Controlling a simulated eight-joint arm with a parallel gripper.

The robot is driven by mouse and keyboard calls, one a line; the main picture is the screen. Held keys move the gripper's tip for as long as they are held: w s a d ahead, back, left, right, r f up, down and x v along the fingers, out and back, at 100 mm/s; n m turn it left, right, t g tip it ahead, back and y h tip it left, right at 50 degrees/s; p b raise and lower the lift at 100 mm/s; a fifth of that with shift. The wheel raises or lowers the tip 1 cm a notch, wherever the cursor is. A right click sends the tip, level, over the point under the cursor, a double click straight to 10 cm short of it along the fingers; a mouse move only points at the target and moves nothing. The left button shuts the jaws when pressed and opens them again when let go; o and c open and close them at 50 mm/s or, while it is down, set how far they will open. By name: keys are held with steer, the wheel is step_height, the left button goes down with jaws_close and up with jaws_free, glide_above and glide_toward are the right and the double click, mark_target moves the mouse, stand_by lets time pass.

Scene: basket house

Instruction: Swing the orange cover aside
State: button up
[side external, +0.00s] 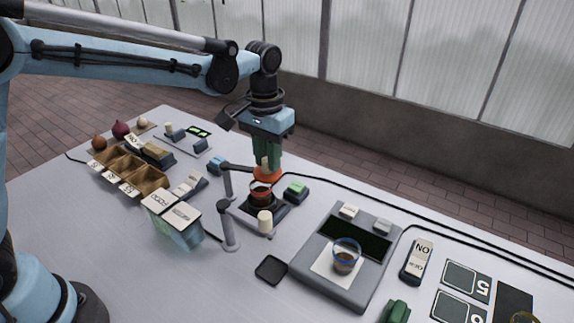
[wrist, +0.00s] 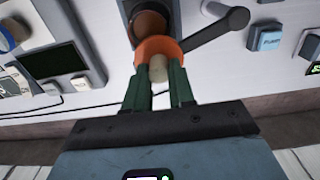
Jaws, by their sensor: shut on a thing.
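The orange cover (side external: 268,176) is a small round lid with a pale knob, on a dark grey swing arm. It sits at or just behind the top of a dark reddish-brown pot (side external: 261,192); the exact overlap is hard to tell. My gripper (side external: 266,164) points down with its green fingers shut on the pale knob. In the wrist view, the knob (wrist: 158,71) is between the fingertips, beside the orange cover (wrist: 153,49). The brown inside or top of the pot (wrist: 150,24) shows past the cover's edge. The grey swing arm (wrist: 215,32) runs to the upper right.
A grey post (side external: 229,228) and a cream cylinder (side external: 265,222) stand in front of the pot. A green button (side external: 296,190) is to its right. A grey scale (side external: 322,277) bears a cup (side external: 346,258). Wooden bins (side external: 147,181) stand left. A black cable runs behind.

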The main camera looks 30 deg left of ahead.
steer(key=shift+w+a, duration=0.1)
steer(key=shift+a, duration=0.2)
steer(key=shift+w+a, duration=0.5)
steer(key=shift+w, duration=0.3)
steer(key=shift+w+a, duration=0.45)
steer(key=shift+w, duration=0.5)
steer(key=shift+w+a, duration=0.45)
steer(key=shift+a, duration=0.4)
steer(key=shift+w+a, duration=0.4)
steer(key=shift+a, duration=0.4)
